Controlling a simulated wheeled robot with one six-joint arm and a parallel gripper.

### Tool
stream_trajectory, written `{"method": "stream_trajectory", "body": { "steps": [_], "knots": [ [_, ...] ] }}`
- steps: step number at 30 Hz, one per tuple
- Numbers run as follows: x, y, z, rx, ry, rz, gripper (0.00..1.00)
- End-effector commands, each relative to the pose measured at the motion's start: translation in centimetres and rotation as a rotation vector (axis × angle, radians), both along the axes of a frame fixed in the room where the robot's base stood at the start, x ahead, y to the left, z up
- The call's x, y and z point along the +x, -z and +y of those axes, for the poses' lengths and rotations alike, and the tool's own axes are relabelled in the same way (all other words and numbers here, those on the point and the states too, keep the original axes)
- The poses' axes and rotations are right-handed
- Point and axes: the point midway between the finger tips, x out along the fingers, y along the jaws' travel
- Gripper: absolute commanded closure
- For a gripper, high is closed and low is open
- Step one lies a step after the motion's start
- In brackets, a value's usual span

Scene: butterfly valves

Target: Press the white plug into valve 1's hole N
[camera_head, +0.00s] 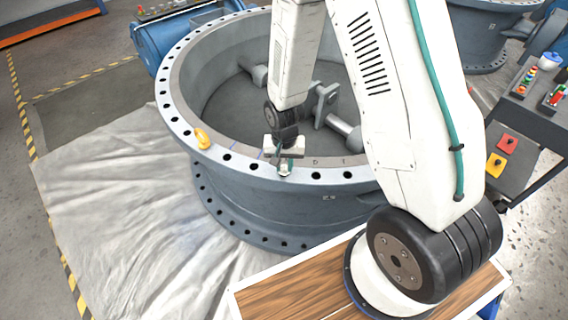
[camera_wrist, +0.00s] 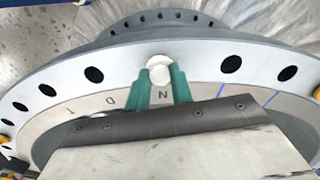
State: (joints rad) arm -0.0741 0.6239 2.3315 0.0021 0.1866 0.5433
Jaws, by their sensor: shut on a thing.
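Valve 1 (camera_head: 240,175) is a large grey ring with a flange full of holes. My gripper (camera_wrist: 160,82) has teal fingers, shut on the white plug (camera_wrist: 158,70). The plug also shows in the head view (camera_head: 285,170), at the flange's near side. In the wrist view it stands over the hole row in line with the letter N (camera_wrist: 163,95), and that hole is hidden beneath it. I cannot tell how deep it sits. The letters D (camera_wrist: 111,100) and T (camera_wrist: 70,110) are left of N, with open holes beside them.
A yellow object (camera_head: 203,138) sits on the flange to the left. A cart (camera_head: 535,115) with coloured plugs and red and yellow pads stands right. A second valve (camera_head: 480,35) is at the back right. A pale sheet (camera_head: 110,190) covers the floor at left.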

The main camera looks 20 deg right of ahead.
Motion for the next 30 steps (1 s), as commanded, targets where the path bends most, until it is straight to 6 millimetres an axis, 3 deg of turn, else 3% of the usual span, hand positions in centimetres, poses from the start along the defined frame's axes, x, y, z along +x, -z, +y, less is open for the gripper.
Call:
{"method": "stream_trajectory", "body": {
  "steps": [16,17,19,25,26,28,30],
  "knots": [
    [-0.02,0.94,0.00,0.000,0.000,0.001,1.00],
    [-0.01,0.98,0.00,0.000,0.000,0.001,0.75],
    [-0.01,0.94,0.00,0.000,0.000,0.001,0.55],
    [0.00,0.93,0.00,0.000,0.000,0.000,0.52],
    [0.00,0.93,0.00,0.000,0.000,0.000,0.49],
    [0.00,0.93,0.00,0.000,0.000,0.000,0.30],
    [0.01,0.92,0.00,0.000,0.000,0.000,0.30]
  ]
}}
